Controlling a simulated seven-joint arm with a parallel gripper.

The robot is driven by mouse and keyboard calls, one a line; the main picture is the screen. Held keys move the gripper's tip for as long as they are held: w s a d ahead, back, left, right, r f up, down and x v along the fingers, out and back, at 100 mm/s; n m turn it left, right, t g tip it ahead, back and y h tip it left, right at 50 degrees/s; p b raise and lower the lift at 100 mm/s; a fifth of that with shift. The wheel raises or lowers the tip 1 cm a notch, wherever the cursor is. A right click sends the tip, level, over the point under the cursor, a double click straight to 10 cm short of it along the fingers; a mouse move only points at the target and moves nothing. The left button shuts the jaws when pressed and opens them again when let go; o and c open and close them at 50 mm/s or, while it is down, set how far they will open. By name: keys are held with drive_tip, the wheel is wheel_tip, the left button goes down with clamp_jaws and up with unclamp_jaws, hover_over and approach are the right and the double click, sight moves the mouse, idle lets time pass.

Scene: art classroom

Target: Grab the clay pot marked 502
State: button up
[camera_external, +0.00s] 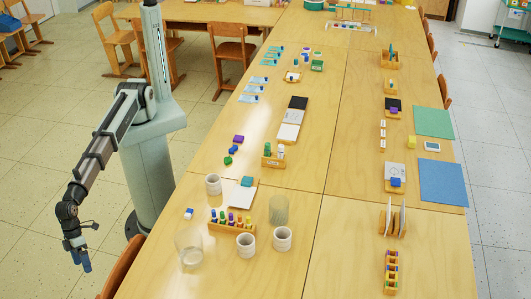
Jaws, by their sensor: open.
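Three pale, ribbed clay pots stand on the near left part of the wooden table. One pot (213,186) is at the left, one pot (245,246) is nearer the front, and one pot (282,240) is just right of that. No number 502 is readable on any of them at this size. My gripper (82,262) hangs open and empty, pointing down at the lower left, left of the table and well apart from the pots.
A wooden rack (232,229) with colourful pegs stands between the pots. Clear glass jars (189,258) (279,214) stand close by. A white-blue eraser (189,213) lies near the table's left edge. A chair back (122,268) stands between my gripper and the table.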

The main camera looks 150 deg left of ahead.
drive_tip(key=w+a+r+n, duration=0.1)
drive_tip(key=w+a, duration=0.3)
drive_tip(key=w, duration=0.1)
drive_tip(key=w+a+r+n, duration=0.2)
drive_tip(key=w+a, duration=0.3)
drive_tip(key=w+a+r+n+g, duration=0.1)
drive_tip(key=w+a, duration=0.3)
drive_tip(key=a, duration=0.1)
drive_tip(key=shift+w+a+r, duration=0.2)
drive_tip(key=shift+w+r, duration=0.2)
drive_tip(key=w+a+r+n+g, duration=0.1)
drive_tip(key=w+a+r+n, duration=0.15)
drive_tip(key=w+a, duration=0.45)
drive_tip(key=w+a+r+n, duration=0.2)
drive_tip(key=w+a+r, duration=0.15)
drive_tip(key=a, duration=0.75)
wheel_tip(320, 180, up, 3)
drive_tip(key=n+g+y, duration=0.1)
drive_tip(key=g, duration=0.2)
hover_over(246, 244)
drive_tip(key=w+d, duration=0.1)
drive_tip(key=w, duration=0.1)
wheel_tip(246, 244, down, 13)
drive_tip(key=shift+w+d+f, duration=0.1)
drive_tip(key=shift+w, duration=0.05)
drive_tip(key=c, duration=1.1)
